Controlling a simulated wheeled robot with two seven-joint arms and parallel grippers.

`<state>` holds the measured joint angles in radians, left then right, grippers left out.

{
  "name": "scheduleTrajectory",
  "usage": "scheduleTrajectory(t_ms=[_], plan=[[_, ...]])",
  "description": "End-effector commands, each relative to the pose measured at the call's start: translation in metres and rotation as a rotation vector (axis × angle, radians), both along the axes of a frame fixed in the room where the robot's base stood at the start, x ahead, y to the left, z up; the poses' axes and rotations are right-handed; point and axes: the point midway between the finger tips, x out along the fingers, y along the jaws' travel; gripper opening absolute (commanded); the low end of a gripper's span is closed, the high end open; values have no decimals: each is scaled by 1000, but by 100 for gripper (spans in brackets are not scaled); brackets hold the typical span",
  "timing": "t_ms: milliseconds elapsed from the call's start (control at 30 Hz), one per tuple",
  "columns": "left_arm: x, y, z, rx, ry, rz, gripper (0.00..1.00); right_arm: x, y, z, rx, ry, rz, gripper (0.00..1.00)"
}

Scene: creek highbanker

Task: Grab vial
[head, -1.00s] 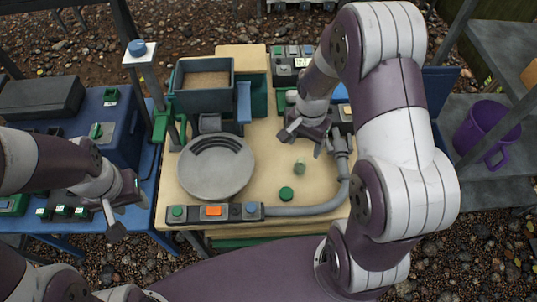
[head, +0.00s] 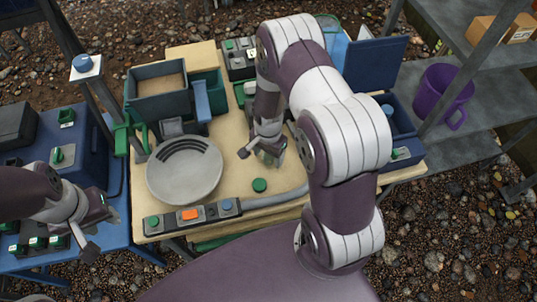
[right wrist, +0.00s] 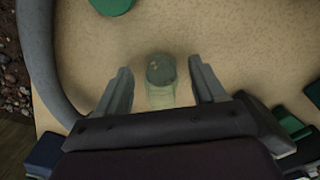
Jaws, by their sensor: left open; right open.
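The vial (right wrist: 160,82) is a small, pale, see-through cylinder with a dull green top, on the tan tabletop. In the right wrist view it is between the two fingers of my right gripper (right wrist: 163,78), with a gap on each side. In the head view my right gripper (head: 263,156) points down over the table, open, and mostly hides the vial. A round green cap (head: 259,185) lies on the table in front of it; it also shows in the right wrist view (right wrist: 112,4). My left gripper (head: 98,234) is open and empty at the left, over the blue table's side.
A grey gold pan (head: 184,182) lies left of the right gripper. A control strip (head: 190,215) and grey hose (head: 275,200) run along the front edge. A hopper box (head: 157,105) stands behind. A purple bucket (head: 440,92) is on the right shelf.

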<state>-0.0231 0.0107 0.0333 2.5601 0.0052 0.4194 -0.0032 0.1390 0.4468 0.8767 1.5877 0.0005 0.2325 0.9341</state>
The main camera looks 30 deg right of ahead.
Motion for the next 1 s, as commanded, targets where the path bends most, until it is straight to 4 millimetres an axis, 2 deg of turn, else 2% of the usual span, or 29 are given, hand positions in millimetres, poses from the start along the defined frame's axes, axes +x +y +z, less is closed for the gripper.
scheduleTrajectory(t_ms=[200,267,300,400,767,867,1000], plan=[[0,0,0,0,0,0,43,1,0,-1,0,-2,0,69],[0,0,0,0,0,0,43,1,0,-1,0,-2,0,50],[0,0,0,0,0,0,43,1,0,-1,0,-2,0,37],[0,0,0,0,0,0,43,1,0,-1,0,-2,0,9],[0,0,0,0,0,0,43,1,0,4,-1,-3,0,9],[0,0,0,0,0,0,43,2,0,15,-1,-6,0,9],[0,0,1,0,0,0,43,2,0,42,-1,-7,0,9]])
